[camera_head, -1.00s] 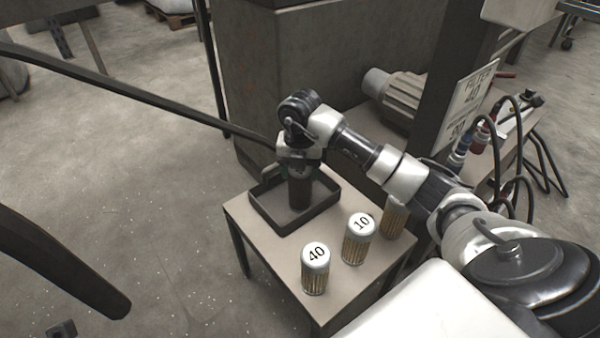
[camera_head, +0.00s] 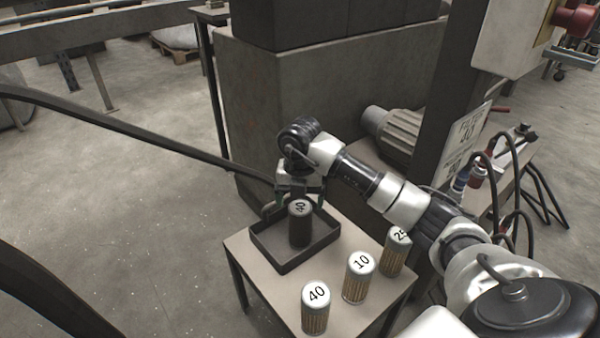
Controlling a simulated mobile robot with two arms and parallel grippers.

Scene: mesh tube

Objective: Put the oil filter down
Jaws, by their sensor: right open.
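A dark, dirty oil filter (camera_head: 300,226) marked 40 stands upright in the dark tray (camera_head: 289,267) on the small table. My right gripper (camera_head: 296,201) is open, just above and behind the filter's top, with its fingers apart. The gripper's lower parts are partly hidden behind the filter, so I cannot tell whether a finger still touches it. My left gripper is not in view.
Three clean filters stand on the table (camera_head: 262,283) along its right side: one marked 40 (camera_head: 316,308), one marked 10 (camera_head: 358,278) and one marked 25 (camera_head: 395,253). A concrete block (camera_head: 330,90) and a motor (camera_head: 395,130) are behind the table.

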